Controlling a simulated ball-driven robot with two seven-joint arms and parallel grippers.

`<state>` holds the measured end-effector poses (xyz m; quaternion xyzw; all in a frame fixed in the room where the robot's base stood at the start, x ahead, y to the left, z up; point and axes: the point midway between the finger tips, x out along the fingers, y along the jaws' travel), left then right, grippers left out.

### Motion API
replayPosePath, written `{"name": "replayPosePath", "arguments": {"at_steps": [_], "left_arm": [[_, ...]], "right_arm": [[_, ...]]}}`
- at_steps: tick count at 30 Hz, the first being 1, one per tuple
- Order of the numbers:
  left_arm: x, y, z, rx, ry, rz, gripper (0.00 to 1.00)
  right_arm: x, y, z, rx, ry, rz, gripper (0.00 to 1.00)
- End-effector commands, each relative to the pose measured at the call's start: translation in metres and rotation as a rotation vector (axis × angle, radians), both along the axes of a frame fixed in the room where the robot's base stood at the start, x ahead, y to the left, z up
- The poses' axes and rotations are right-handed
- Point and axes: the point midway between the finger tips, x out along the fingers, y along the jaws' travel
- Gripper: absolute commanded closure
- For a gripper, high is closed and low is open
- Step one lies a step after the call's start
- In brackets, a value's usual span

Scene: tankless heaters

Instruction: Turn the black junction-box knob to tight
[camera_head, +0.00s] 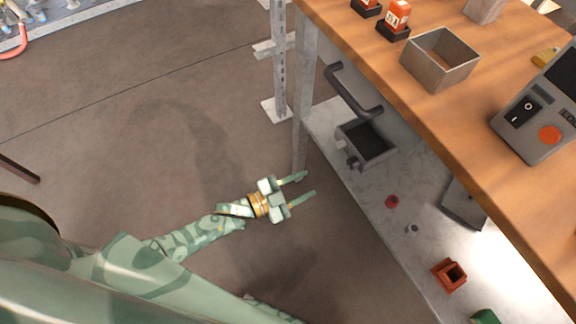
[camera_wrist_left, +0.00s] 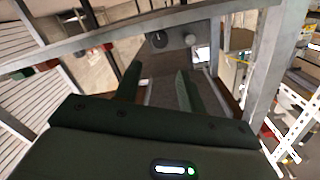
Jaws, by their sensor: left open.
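A dark grey box (camera_head: 368,146) sits on the pale lower shelf under the wooden bench, with small knob-like parts (camera_head: 352,161) on its side facing my left gripper. In the left wrist view a dark panel, probably this box, shows a black round knob (camera_wrist_left: 159,40) and a grey knob (camera_wrist_left: 191,40) beyond the fingers. I cannot tell the knob's setting. My left gripper (camera_head: 309,185) is open and empty, left of the shelf and apart from the box. Its two fingers also show in the left wrist view (camera_wrist_left: 157,84). My right gripper is not in view.
The wooden bench top (camera_head: 410,85) overhangs the shelf (camera_head: 350,192). A metal leg (camera_head: 302,85) and a dark curved handle (camera_head: 352,92) stand near the box. A red open box (camera_head: 449,275) and small parts lie farther along the shelf. The floor around my left arm is clear.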

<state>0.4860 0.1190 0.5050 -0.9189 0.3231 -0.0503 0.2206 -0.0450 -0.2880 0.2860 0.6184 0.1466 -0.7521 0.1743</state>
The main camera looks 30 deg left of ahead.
Motion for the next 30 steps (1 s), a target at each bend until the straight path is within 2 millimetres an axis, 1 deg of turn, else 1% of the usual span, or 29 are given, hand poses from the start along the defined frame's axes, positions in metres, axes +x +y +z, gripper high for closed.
{"name": "replayPosePath", "arguments": {"at_steps": [1,3,7,25,28,29,30], "left_arm": [[-0.007,0.006,0.003,0.003,-0.001,0.0,0.6],[-0.014,0.012,0.003,0.002,-0.001,0.0,0.6],[-0.022,0.018,0.002,0.002,-0.001,0.0,0.6],[-0.023,0.019,0.001,-0.001,0.002,0.001,0.6],[-0.022,0.022,-0.008,0.034,0.035,0.018,0.6],[-0.021,0.025,-0.015,0.055,0.06,0.034,0.6],[-0.02,0.033,-0.028,0.093,0.109,0.066,0.6]], "right_arm": [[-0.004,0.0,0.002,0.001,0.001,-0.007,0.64],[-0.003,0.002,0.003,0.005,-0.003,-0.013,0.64],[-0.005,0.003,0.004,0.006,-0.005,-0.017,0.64],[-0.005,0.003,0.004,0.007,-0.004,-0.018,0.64],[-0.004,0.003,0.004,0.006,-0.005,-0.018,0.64],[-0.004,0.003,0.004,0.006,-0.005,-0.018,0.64],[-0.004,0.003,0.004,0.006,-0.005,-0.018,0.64]]}}
